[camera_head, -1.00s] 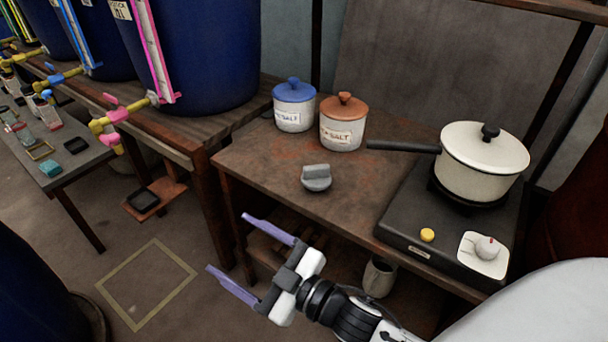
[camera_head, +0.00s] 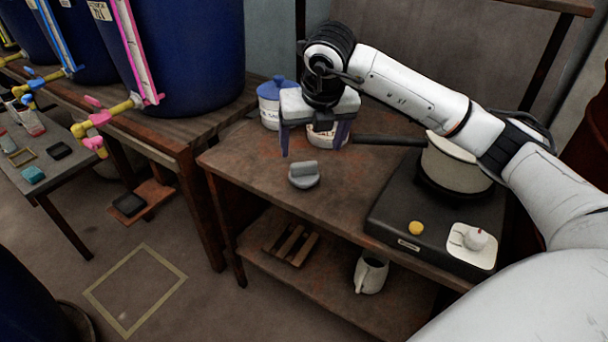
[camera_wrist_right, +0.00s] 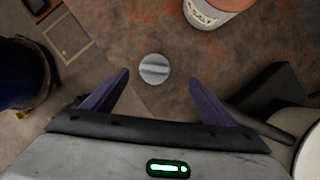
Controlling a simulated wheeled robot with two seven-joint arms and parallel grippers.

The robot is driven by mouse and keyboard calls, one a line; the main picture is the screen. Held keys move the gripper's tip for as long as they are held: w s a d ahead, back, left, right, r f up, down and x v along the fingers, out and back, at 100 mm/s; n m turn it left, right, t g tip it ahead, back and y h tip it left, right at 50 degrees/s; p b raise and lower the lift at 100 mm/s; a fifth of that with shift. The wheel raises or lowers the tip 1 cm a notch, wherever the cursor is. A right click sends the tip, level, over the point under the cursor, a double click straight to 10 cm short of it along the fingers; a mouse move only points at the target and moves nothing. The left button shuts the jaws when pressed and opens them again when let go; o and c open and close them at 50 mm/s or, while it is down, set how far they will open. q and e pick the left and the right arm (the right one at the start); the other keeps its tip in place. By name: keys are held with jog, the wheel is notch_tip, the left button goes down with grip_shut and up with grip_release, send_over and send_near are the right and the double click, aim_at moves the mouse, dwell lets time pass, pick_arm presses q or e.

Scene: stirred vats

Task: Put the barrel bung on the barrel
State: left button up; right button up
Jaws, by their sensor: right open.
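The grey barrel bung (camera_head: 304,175), a round disc with a raised grip bar, lies on the brown worktable. It also shows in the right wrist view (camera_wrist_right: 154,69), ahead of and between the two fingers. My right gripper (camera_head: 314,147) is open and empty, with purple fingers pointing down above the table, just behind the bung and apart from it. It also shows in the right wrist view (camera_wrist_right: 160,95). Large blue barrels (camera_head: 190,50) stand on the wooden bench at the left; their tops are out of view. My left gripper is not in view.
A blue-lidded jar (camera_head: 270,105) and another salt jar (camera_head: 322,139), mostly hidden by my gripper, stand behind the bung. A white pot (camera_head: 455,165) sits on a black hotplate (camera_head: 385,213) at the right. A white mug (camera_head: 371,272) stands on the lower shelf.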

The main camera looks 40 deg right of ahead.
aim_at(304, 164)
jog(key=x, duration=0.4)
jog(key=shift+a, duration=0.1)
jog(key=shift+a+b+x, duration=0.2)
jog(key=shift+x, duration=1.2)
jog(key=shift+a+b+x, duration=0.2)
jog(key=shift+x, duration=1.15)
jog(key=c, duration=1.2)
